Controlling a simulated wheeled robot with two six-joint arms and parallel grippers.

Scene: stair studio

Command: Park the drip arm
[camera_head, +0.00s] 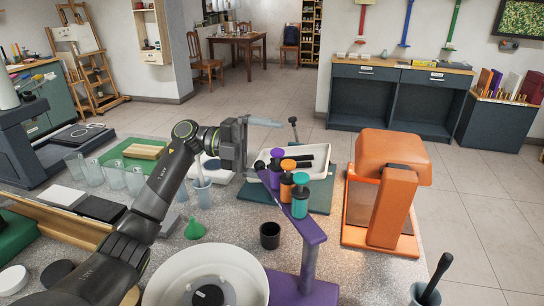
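A purple stand (307,262) rises at the front right of the speckled counter. Its slanted purple arm (292,213) runs up and left toward the white tray; I take this to be the drip arm. Its far end is close to, and partly overlapped by, the things on the tray. My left gripper (262,122) is raised above the counter, left of and above the arm's far end, and points right. A pale blue bar shows at its tip; I cannot tell if this is a finger or a held thing. My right gripper is not in view.
Purple, orange and green bottles (300,200) stand beside the arm near a white tray (318,158). An orange machine (385,185) stands right. A black cup (270,236), green funnel (194,229), and white bowl (165,285) are nearby. Clear cups (112,174) stand left.

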